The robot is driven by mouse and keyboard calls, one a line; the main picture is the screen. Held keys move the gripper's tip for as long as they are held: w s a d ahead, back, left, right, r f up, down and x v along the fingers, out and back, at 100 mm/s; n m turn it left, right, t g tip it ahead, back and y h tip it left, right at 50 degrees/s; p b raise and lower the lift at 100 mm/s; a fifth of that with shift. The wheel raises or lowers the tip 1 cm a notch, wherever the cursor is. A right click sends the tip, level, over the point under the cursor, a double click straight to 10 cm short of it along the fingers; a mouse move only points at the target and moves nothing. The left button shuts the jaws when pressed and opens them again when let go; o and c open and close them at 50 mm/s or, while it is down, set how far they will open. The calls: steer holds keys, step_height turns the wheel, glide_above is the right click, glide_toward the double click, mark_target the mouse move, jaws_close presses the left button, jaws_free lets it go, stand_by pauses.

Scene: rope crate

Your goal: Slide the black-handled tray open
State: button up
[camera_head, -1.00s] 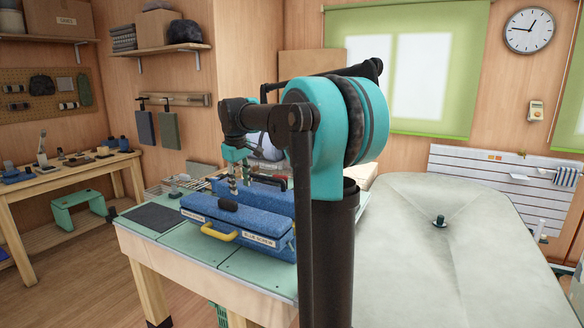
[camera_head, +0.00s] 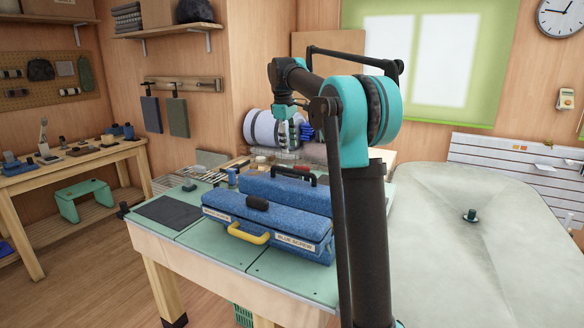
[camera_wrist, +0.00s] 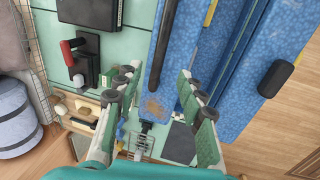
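A blue case (camera_head: 290,248) with a yellow handle (camera_head: 248,236) and a short black grip (camera_head: 257,203) on top sits on the green-topped bench. Right behind it is a blue section (camera_head: 285,192) with a long black handle (camera_head: 293,173). I cannot tell which is the tray. In the wrist view, blue parts (camera_wrist: 222,65) lie below, with the black grip (camera_wrist: 276,78) at right and a dark bar (camera_wrist: 163,45) nearer the middle. My gripper (camera_wrist: 160,72) is open and empty, above the bench. The head view shows it (camera_head: 292,140) raised behind the case.
A dark mat (camera_head: 168,212) lies left of the case on the bench (camera_head: 250,283). A white-and-blue roll (camera_head: 265,130) and small tools stand behind. A pale padded surface (camera_head: 480,260) is at right. The bench's front left has free room.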

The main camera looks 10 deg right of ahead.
glide_above(291, 186)
steer(key=w, duration=0.4)
steer(key=f, duration=1)
steer(key=shift+d, duration=0.35)
steer(key=shift+c, duration=0.6)
jaws_close()
